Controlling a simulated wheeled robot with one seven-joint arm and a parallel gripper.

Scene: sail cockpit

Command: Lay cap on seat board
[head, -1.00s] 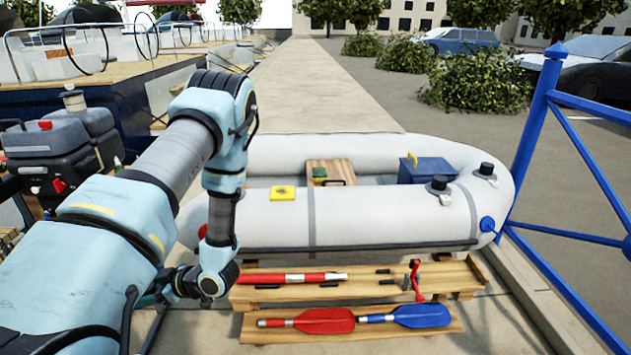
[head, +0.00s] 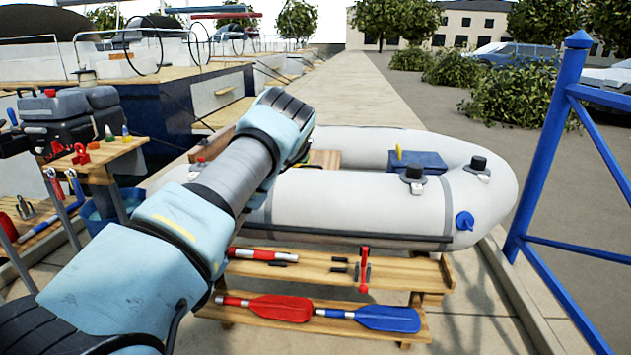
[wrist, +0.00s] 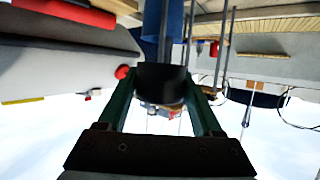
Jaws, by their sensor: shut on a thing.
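My gripper (wrist: 161,84) has dark green fingers, shut on a black round cap (wrist: 162,76) in the wrist view. The cap is held at the fingertips, apart from any surface that I can see. In the head view my arm hides most of my gripper, which is near the left part of the inflatable boat's (head: 350,205) near tube. The wooden seat board (head: 325,159) lies across the boat's inside. Only its right part shows beside my arm; the rest is hidden.
A blue box (head: 417,162) sits in the boat, right of the seat board. Black fittings (head: 413,170) stand on the near tube. A wooden bench (head: 400,272) with paddles is in front. A blue frame (head: 575,130) stands right, and a side table (head: 110,158) left.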

